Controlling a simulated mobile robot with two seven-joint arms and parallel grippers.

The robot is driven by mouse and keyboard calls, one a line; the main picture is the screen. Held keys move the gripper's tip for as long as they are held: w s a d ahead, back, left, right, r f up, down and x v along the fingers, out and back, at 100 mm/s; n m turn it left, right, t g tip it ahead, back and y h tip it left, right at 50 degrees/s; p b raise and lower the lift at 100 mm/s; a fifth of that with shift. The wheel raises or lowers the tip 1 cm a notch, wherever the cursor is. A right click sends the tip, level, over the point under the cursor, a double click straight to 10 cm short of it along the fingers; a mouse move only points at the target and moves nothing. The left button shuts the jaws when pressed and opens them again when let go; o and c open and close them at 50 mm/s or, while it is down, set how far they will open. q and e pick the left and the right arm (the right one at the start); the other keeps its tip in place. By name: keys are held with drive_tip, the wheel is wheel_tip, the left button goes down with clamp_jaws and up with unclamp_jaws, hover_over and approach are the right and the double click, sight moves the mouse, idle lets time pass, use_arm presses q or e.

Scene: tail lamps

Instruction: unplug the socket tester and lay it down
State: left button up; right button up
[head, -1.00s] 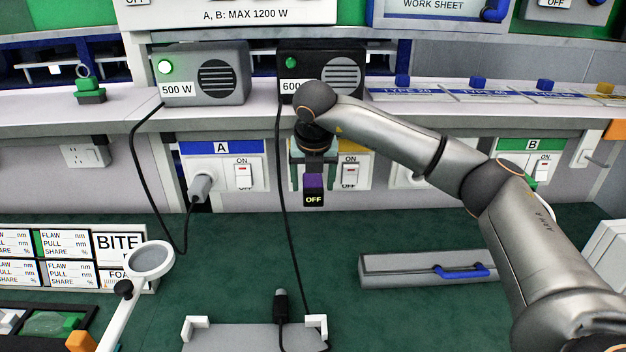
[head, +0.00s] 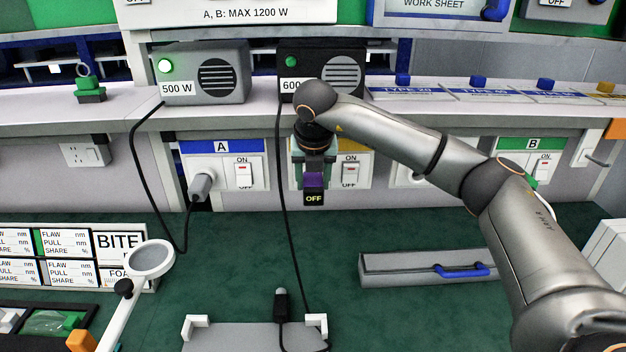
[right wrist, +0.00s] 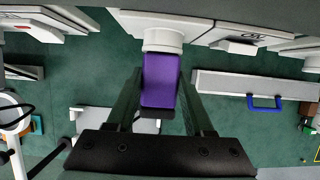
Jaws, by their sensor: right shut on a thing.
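The socket tester (head: 314,198) is a purple block with a black display reading OFF. It sits at the middle wall socket, below the black 600 box. In the right wrist view, the purple tester (right wrist: 160,80) meets a round white socket (right wrist: 163,37) and looks plugged in. My right gripper (head: 314,178) is shut on the tester, one finger on each side; its fingers also show in the right wrist view (right wrist: 160,88). The socket's plate is partly hidden behind my right wrist. My left gripper is not in view.
The rocker switch (head: 349,172) is close to the right of the tester. A black cable (head: 282,200) hangs just left of it, down to a grey tray (head: 250,338). A grey case (head: 410,268) with a blue handle lies right. The green bench (head: 230,250) between is clear.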

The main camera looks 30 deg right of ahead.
sight(314, 187)
clamp_jaws()
drive_tip(key=shift+s+a, duration=0.1)
drive_tip(key=shift+s, duration=0.05)
drive_tip(key=shift+s+a+b, duration=0.3)
drive_tip(key=shift+s+a, duration=0.05)
drive_tip(key=shift+s, duration=0.2)
drive_tip(key=shift+s+a+b, duration=0.3)
drive_tip(key=shift+s, duration=0.25)
drive_tip(key=shift+s+a+b, duration=0.4)
drive_tip(key=shift+s+a, duration=0.2)
drive_tip(key=shift+s, duration=0.35)
